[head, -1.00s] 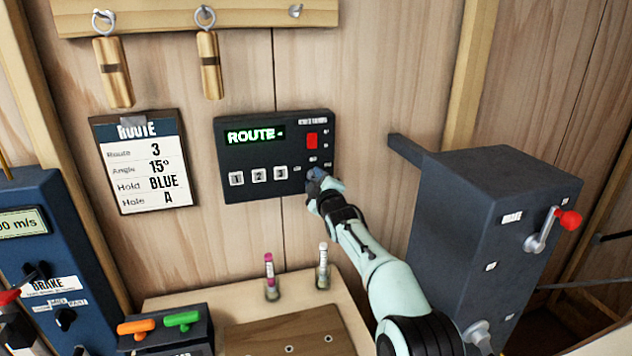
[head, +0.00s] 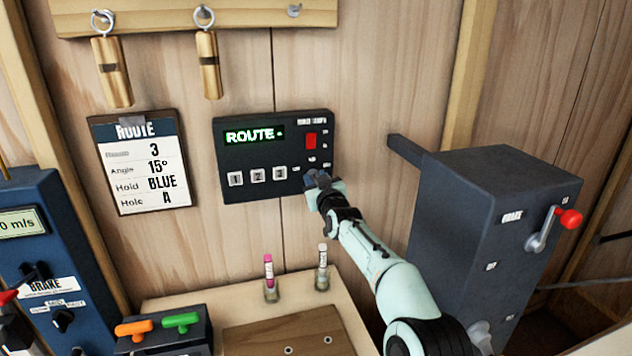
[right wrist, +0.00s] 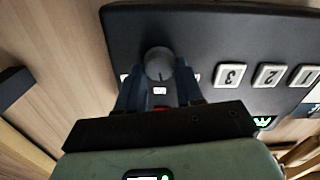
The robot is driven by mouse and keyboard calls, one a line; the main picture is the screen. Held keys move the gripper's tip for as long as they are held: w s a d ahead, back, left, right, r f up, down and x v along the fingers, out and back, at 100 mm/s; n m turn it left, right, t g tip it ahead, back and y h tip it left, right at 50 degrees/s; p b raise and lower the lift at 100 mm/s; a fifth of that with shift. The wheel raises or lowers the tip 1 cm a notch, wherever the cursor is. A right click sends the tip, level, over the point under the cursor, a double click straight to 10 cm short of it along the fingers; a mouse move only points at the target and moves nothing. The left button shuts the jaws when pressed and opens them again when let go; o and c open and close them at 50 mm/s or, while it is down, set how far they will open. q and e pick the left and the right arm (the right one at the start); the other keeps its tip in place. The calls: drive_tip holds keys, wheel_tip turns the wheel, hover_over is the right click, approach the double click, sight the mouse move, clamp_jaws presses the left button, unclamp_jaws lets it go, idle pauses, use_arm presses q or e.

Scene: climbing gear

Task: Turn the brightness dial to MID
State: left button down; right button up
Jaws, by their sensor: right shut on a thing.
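The brightness dial (right wrist: 159,63) is a small round dark grey knob on the black control panel (head: 225,185). It shows between my right gripper's fingers in the right wrist view, with a thin mark on its face pointing down the picture, toward the middle of three small labels. The label lettering is too small to read there. My right gripper (right wrist: 160,85) is shut on the dial; it also shows at the panel's lower right corner in the head view (head: 318,180), where it hides the dial. My left gripper is not in view.
The panel has a lit green ROUTE display (head: 252,135), a red switch (head: 311,141) and three numbered buttons (head: 257,175). A route card (head: 140,165) hangs to its left. A dark box with a red-knobbed crank (head: 570,219) stands to the right of my arm.

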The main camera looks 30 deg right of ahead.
drive_tip(key=shift+r+m, duration=0.15)
drive_tip(key=shift+m, duration=0.75)
drive_tip(key=o, duration=1)
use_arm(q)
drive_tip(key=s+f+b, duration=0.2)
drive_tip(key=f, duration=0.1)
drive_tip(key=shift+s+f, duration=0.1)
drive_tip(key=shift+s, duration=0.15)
use_arm(e)
drive_tip(key=v, duration=1.3)
drive_tip(key=shift+s, duration=0.15)
